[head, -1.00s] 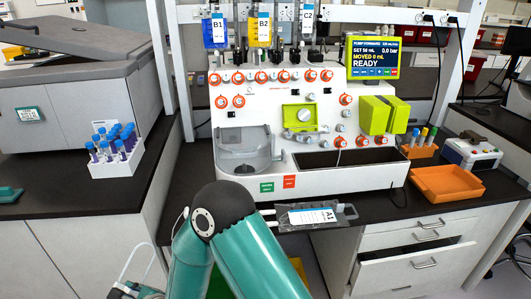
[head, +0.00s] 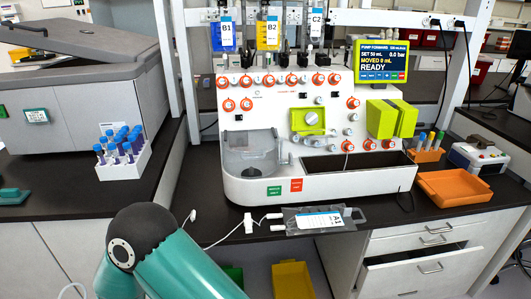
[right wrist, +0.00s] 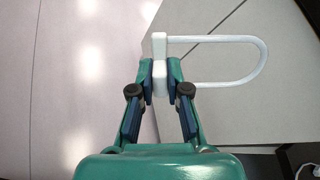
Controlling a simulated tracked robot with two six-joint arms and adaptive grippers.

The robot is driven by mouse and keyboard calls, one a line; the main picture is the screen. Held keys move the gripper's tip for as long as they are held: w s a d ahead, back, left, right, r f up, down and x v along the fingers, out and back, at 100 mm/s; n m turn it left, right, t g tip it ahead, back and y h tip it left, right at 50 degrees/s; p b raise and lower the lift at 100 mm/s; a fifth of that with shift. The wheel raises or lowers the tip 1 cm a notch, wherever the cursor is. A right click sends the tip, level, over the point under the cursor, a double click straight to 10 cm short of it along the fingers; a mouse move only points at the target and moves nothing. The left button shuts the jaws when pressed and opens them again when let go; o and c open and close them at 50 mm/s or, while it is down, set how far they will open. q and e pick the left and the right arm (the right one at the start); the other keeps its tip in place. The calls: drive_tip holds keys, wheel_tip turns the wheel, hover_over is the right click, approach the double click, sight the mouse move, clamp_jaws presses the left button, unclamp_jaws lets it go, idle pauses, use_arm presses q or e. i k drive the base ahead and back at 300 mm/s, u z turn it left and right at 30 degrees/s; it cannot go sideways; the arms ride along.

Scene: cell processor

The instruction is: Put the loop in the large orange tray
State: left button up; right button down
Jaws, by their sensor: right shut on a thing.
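The loop is a white U-shaped piece with a block at one end. In the right wrist view the loop (right wrist: 262,50) extends to the right from my right gripper (right wrist: 160,78), which is shut on its block. In the head view only a thin white arc of the loop (head: 72,288) shows at the bottom left edge. My teal right arm bends at the lower left there, and its gripper is out of frame. The large orange tray (head: 455,187) lies on the dark bench at the right and looks empty. My left gripper is not in view.
A white processor (head: 320,180) stands between the loop and the tray. A bag labelled A1 (head: 318,220) with tubing lies at the bench's front edge. A rack of tubes (head: 124,163) is at the left. An orange tube holder (head: 427,155) stands behind the tray. A drawer (head: 420,272) below is partly open.

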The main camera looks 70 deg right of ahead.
sight(446, 184)
drive_tip(key=z, duration=0.1)
drive_tip(key=k, duration=1.3)
